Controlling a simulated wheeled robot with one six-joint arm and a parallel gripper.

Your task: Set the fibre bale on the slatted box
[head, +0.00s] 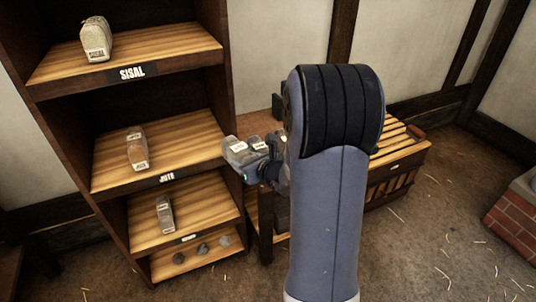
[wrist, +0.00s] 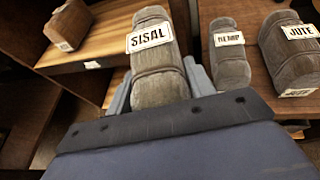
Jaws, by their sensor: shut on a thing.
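My gripper (wrist: 157,80) is shut on a grey-brown fibre bale (wrist: 155,55) with a white SISAL label, one finger on each side of it. In the head view my gripper (head: 256,168) shows just left of my arm, with pale bales (head: 238,150) beside it; which one is held is hard to tell there. The slatted box (head: 400,148), with light wooden slats on top and a slatted front, stands right of my arm. My arm hides its left part.
A dark shelf unit (head: 215,85) at left has bales on its upper (head: 95,38), middle (head: 137,148) and lower (head: 165,214) boards. In the wrist view, a HEMP bale (wrist: 229,55) and a JUTE bale (wrist: 290,55) stand right of the held one. A brick block (head: 515,215) is at far right.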

